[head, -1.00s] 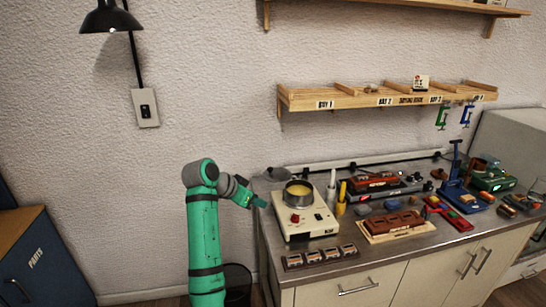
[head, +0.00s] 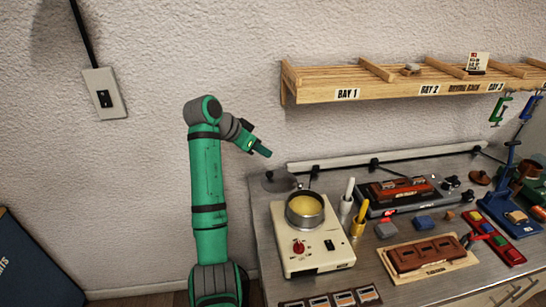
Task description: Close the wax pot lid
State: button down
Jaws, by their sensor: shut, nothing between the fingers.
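The wax pot (head: 305,222) is a round metal pot with yellow wax showing inside. It sits on a cream heater base (head: 312,262) with a red knob, at the left end of the bench. The pot's mouth is uncovered. A grey round lid (head: 277,182) shows behind and left of the pot, swung away from the mouth; its hinge is too small to make out. My gripper (head: 267,153) is shut and empty. In the picture it is just above the lid, up and left of the pot; I cannot tell whether it touches the lid.
White and yellow bottles (head: 347,200) stand close right of the pot. A brown mould block (head: 425,253) and a row of small blocks (head: 332,298) lie on the bench (head: 375,285). A wooden drying rack (head: 385,88) hangs above.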

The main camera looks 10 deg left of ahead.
aim_at(271, 172)
jog(key=x, duration=0.9)
jog(key=shift+w+d+f, duration=0.2)
jog(key=shift+w, duration=0.15)
jog(key=shift+s+a+f, duration=0.25)
jog(key=shift+s+a, duration=0.25)
jog(key=shift+s+a+f, duration=0.2)
jog(key=shift+s+a, duration=0.25)
jog(key=shift+a, duration=0.05)
jog(key=shift+s+a, duration=0.35)
jog(key=shift+f, duration=0.1)
jog(key=shift+w, duration=0.1)
